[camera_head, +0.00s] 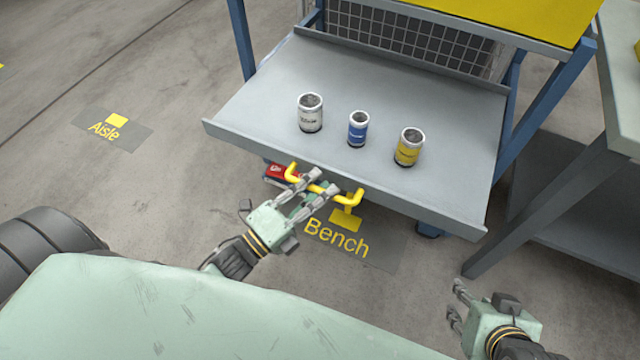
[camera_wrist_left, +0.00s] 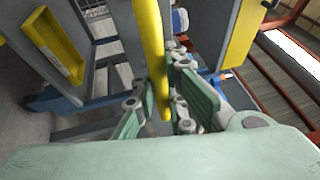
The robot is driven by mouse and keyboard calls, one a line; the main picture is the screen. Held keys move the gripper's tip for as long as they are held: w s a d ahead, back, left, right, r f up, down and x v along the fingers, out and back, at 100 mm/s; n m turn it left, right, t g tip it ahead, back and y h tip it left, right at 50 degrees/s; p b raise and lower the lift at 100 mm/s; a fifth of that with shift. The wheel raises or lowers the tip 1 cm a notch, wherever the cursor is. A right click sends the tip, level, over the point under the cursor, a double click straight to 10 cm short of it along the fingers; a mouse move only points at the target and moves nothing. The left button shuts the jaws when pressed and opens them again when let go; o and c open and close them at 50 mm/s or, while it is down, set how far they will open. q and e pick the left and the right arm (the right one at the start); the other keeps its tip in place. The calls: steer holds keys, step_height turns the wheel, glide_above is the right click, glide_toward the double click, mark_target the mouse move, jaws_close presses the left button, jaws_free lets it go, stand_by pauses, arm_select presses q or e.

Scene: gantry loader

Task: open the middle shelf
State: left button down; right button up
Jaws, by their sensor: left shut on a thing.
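The middle shelf (camera_head: 262,106) is a grey tray in a blue frame, and it sticks out from the frame towards me. A yellow handle (camera_head: 348,198) is fixed at its front edge. My left gripper (camera_head: 322,184) is at the handle, shut on its bar. In the left wrist view the yellow handle bar (camera_wrist_left: 152,50) runs between the green finger pads of the left gripper (camera_wrist_left: 160,108). My right gripper (camera_head: 456,304) is at the lower right, away from the shelf, with its fingers apart and nothing between them.
A white can (camera_head: 310,118), a blue can (camera_head: 358,132) and a yellow can (camera_head: 408,150) stand upright on the shelf. A yellow upper shelf (camera_head: 500,15) is above. A grey table (camera_head: 622,80) stands at right. Floor at left is clear around the Aisle mark (camera_head: 112,128).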

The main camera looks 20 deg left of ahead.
arm_select(q)
steer(key=shift+f, duration=0.15)
steer(key=c, duration=1.8)
jaws_free()
steer(key=shift+o, duration=0.2)
steer(key=v, duration=1.2)
